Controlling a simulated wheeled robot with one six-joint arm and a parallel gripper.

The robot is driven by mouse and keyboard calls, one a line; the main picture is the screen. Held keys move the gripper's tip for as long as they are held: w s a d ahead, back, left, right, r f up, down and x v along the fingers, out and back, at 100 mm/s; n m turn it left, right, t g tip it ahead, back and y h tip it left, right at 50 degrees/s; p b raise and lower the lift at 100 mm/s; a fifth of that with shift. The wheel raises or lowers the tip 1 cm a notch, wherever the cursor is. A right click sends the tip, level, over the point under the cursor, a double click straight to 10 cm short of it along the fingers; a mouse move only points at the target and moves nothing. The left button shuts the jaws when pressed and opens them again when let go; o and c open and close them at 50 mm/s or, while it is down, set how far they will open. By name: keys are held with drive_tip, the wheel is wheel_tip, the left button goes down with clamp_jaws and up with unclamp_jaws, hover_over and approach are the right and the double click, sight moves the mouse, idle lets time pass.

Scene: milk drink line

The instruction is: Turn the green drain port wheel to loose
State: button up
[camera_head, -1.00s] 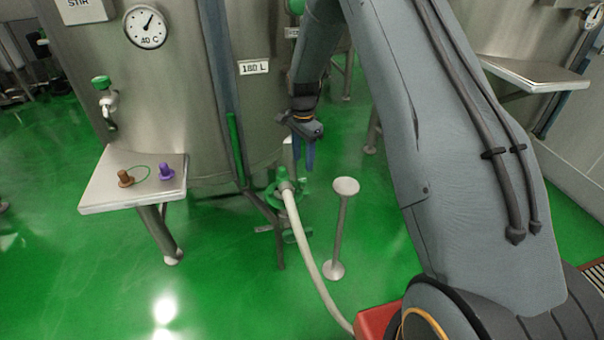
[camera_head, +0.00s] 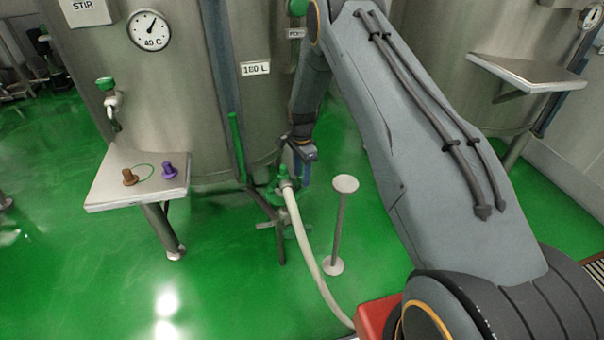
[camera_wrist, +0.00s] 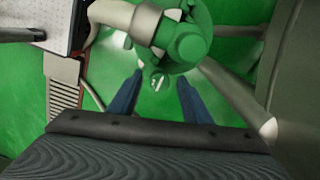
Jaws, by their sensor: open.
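The green drain port wheel (camera_head: 281,181) sits low at the foot of the tank, beside the hose joint. In the wrist view green drain port parts (camera_wrist: 188,40) fill the top centre, with a grey collar and the pale hose (camera_wrist: 112,14) to their left. My gripper (camera_head: 304,183) hangs with its blue fingers pointing down, close to the right of the port. In the wrist view my gripper (camera_wrist: 158,82) has its two fingers spread apart with nothing held. Its tips are just below the green parts; I cannot tell whether they touch.
The steel tank (camera_head: 175,90) stands directly behind the port. A thin post with a round top (camera_head: 345,184) stands to the right. The hose runs to a red box (camera_head: 378,318). A side shelf (camera_head: 110,190) holds a brown and a purple peg. Green floor lies open at left.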

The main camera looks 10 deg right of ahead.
drive_tip(key=shift+c, duration=0.4)
drive_tip(key=c, duration=1)
drive_tip(key=shift+o, duration=0.2)
